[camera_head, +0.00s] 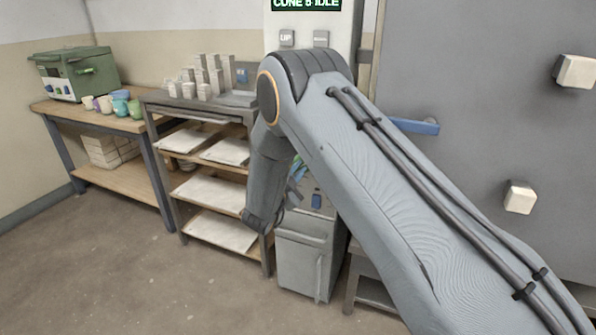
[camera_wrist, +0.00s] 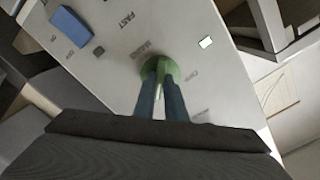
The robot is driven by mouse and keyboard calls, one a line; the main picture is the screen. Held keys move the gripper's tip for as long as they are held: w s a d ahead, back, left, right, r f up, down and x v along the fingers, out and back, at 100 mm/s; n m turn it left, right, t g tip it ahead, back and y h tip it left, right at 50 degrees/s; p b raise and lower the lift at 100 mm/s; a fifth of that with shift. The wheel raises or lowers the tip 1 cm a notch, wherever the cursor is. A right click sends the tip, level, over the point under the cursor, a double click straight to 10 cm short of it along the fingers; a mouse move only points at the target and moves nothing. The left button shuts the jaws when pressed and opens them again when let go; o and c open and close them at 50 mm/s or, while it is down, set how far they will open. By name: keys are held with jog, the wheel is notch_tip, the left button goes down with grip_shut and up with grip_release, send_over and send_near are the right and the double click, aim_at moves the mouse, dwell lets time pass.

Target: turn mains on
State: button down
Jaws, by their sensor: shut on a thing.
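The green mains knob (camera_wrist: 165,67) sits on a pale panel (camera_wrist: 120,75), beside printed lettering that reads MAINS, seen in the wrist view. My gripper (camera_wrist: 160,92) is shut on this knob, with its two blue fingers on either side of the knob's raised grip. Small lettering stands to the right of the knob but is too blurred to read surely. In the head view my arm hides most of the gripper and the knob. The grey cabinet (camera_head: 302,262) carrying the panel stands low behind my wrist.
A blue rocker switch (camera_wrist: 70,26) and a small white window (camera_wrist: 206,42) are on the same panel. A shelf rack (camera_head: 176,212) stands left of the cabinet. A large grey kiln door (camera_head: 480,70) fills the right. Floor (camera_head: 130,275) is free in front.

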jog(key=c, duration=1.8)
grip_release()
jog(key=shift+s, duration=0.1)
jog(key=v, duration=0.7)
jog(key=shift+s, duration=0.3)
jog(key=shift+a, duration=0.1)
